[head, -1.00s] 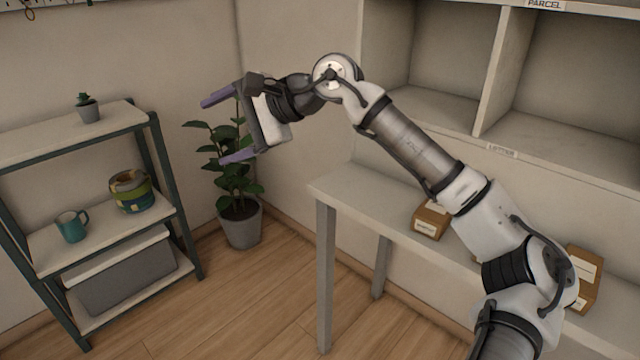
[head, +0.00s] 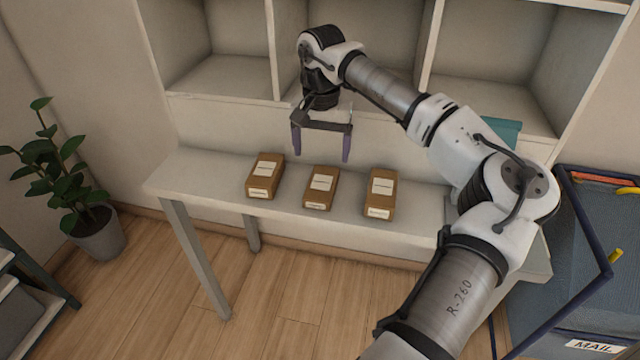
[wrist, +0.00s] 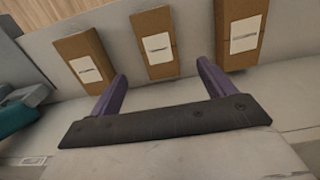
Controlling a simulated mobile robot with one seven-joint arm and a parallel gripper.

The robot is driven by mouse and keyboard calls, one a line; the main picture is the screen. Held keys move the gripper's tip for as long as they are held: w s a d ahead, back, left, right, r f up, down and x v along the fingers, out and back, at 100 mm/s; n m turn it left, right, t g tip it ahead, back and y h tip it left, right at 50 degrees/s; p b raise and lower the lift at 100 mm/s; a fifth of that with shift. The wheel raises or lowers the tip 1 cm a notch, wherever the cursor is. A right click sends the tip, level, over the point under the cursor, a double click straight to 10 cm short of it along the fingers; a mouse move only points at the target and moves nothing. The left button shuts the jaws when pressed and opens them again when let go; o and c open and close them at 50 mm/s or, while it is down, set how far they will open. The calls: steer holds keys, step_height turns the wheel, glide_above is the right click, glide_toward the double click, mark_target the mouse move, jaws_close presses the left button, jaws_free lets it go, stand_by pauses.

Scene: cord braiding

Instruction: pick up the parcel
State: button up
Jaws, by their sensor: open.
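Three brown box parcels with white labels lie in a row on the pale table: a left parcel (head: 265,176), a middle parcel (head: 321,188) and a right parcel (head: 381,194). The pictures do not show which one is meant. My gripper (head: 322,155) points down, open and empty, above the back of the table behind the middle parcel. In the wrist view my gripper (wrist: 160,78) has its purple fingers apart, with the middle parcel (wrist: 157,43) beyond the gap. The view is reversed there: the head view's right parcel (wrist: 84,57) is at left, its left parcel (wrist: 242,33) at right.
The table (head: 185,170) is bare at its left end. Open shelf compartments (head: 235,75) rise behind it. A teal item (head: 503,130) stands at the right, partly behind my arm. A blue mail bin (head: 570,260) is at right, a potted plant (head: 95,230) at left.

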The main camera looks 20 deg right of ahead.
mark_target(322, 183)
step_height(322, 183, down, 3)
steer(key=shift+f, duration=0.15)
steer(key=shift+s+f+p, duration=0.15)
steer(key=shift+f+p, duration=0.3)
steer(key=shift+f, duration=0.9)
steer(key=shift+s+f+p, duration=0.1)
steer(key=shift+f+p, duration=0.3)
steer(key=shift+f, duration=0.9)
steer(key=c, duration=1.1)
